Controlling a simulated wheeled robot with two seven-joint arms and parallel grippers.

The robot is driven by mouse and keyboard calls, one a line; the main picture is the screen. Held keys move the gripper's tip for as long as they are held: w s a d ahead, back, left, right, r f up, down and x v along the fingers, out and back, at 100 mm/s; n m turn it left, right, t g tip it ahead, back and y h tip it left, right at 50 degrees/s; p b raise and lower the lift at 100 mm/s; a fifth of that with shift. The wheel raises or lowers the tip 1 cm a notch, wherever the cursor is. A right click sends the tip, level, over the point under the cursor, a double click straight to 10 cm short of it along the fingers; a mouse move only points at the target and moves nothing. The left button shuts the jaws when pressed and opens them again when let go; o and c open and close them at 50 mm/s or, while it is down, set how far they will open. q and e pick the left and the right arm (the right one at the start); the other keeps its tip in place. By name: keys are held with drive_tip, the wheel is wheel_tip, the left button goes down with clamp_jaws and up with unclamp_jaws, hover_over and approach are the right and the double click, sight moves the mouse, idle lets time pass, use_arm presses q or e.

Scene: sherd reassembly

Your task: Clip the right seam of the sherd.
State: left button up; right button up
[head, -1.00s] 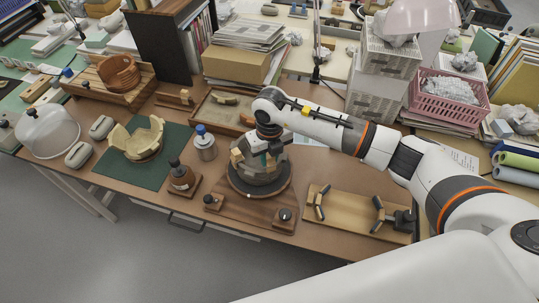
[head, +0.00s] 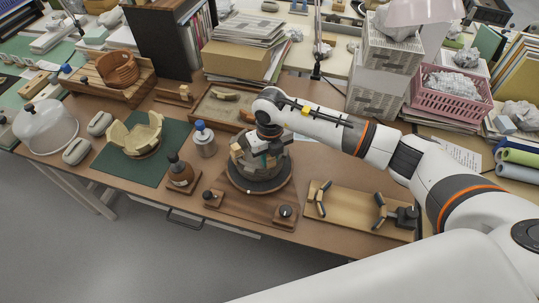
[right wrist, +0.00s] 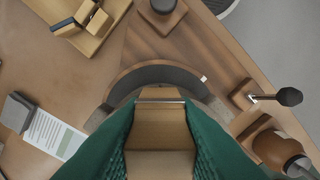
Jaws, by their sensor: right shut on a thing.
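The grey vessel (head: 272,176) stands on the dark round turntable (head: 283,186) at the middle of the bench. My right gripper (head: 268,146) is over its upper part, and its arm comes in from the right. The fingers hide the seams. My left gripper is out of view.
A brown bottle (head: 181,174) and a blue-capped jar (head: 204,142) stand left of the turntable. A pale broken bowl (head: 137,138) rests on a green mat (head: 165,171). A shallow tray (head: 211,108) lies behind. The pale board's middle is clear.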

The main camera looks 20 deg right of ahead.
drive_tip(key=shift+d+f, duration=0.15)
drive_tip(key=shift+f, duration=0.1)
idle(0.6)
drive_tip(key=o, duration=1)
drive_tip(key=shift+w, duration=0.15)
drive_tip(key=shift+c, duration=0.2)
drive_tip(key=shift+r, duration=0.1)
wheel_tip(320, 180, up, 12)
drive_tip(key=shift+f+b, duration=0.1)
drive_tip(key=shift+b, duration=1.05)
